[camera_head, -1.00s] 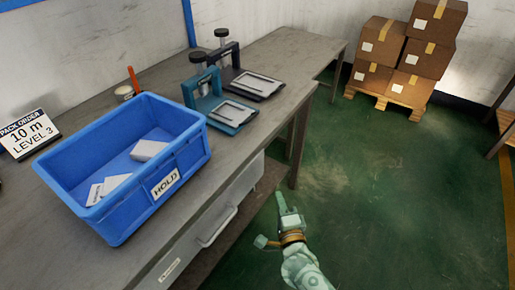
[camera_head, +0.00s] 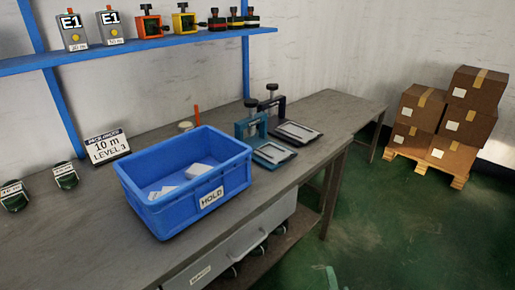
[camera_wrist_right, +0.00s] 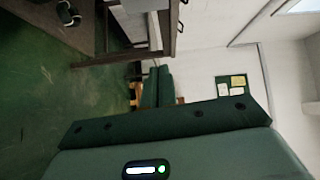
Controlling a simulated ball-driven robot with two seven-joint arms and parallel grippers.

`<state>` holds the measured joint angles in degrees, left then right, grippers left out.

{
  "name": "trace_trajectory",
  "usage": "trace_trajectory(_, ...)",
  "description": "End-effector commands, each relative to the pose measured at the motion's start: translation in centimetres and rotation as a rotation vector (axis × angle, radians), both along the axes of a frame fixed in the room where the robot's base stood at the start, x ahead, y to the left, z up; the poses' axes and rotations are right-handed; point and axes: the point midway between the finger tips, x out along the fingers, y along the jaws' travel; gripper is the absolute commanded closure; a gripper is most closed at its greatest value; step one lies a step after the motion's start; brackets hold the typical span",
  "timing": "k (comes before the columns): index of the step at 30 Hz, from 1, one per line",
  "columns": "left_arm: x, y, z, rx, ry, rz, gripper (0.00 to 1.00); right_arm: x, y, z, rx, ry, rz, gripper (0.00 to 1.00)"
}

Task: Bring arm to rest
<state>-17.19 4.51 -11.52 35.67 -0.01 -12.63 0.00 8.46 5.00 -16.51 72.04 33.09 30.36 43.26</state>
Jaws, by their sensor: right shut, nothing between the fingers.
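Only the tip of my right gripper (camera_head: 331,278) shows, at the bottom edge of the head view. It is over the green floor, in front of the bench and clear of it. In the right wrist view its green fingers (camera_wrist_right: 157,87) are together with nothing between them, pointing away from the wrist. The rest of my right arm is outside the head view. My left gripper is not in view.
The grey workbench (camera_head: 95,240) holds a blue HOLD bin (camera_head: 165,213) with white pieces inside, and two clamp presses (camera_head: 262,140). A blue shelf (camera_head: 150,45) carries several devices. Stacked boxes (camera_head: 455,120) stand back right. The floor (camera_head: 400,235) between is free.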

Motion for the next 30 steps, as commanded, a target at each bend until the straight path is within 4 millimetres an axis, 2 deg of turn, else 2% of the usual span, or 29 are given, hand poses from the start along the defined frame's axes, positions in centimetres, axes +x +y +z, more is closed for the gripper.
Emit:
trace_trajectory(5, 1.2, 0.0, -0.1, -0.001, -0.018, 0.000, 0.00, 0.0, -4.5, -0.3, -0.105, 0.001, 0.004, 1.00)
trace_trajectory(11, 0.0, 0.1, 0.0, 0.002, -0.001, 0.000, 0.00, 0.0, -11.4, 0.3, -0.267, 0.000, 0.012, 1.00)
trace_trajectory(19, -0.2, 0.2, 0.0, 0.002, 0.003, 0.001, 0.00, 0.1, -22.5, 3.5, -0.541, 0.005, 0.026, 1.00)
trace_trajectory(21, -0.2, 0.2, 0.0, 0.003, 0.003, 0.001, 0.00, -2.1, -22.6, -0.6, -0.640, 0.110, 0.055, 1.00)
trace_trajectory(23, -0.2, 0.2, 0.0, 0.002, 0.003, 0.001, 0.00, -3.8, -23.5, -3.2, -0.734, 0.190, 0.083, 1.00)
trace_trajectory(26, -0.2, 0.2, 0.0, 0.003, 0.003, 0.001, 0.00, -7.4, -25.2, -7.8, -0.898, 0.333, 0.147, 1.00)
trace_trajectory(29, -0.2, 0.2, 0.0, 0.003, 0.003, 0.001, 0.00, -12.0, -27.2, -12.3, -1.072, 0.491, 0.238, 1.00)
trace_trajectory(30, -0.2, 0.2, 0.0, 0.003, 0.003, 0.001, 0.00, -14.4, -28.1, -14.2, -1.146, 0.562, 0.286, 1.00)
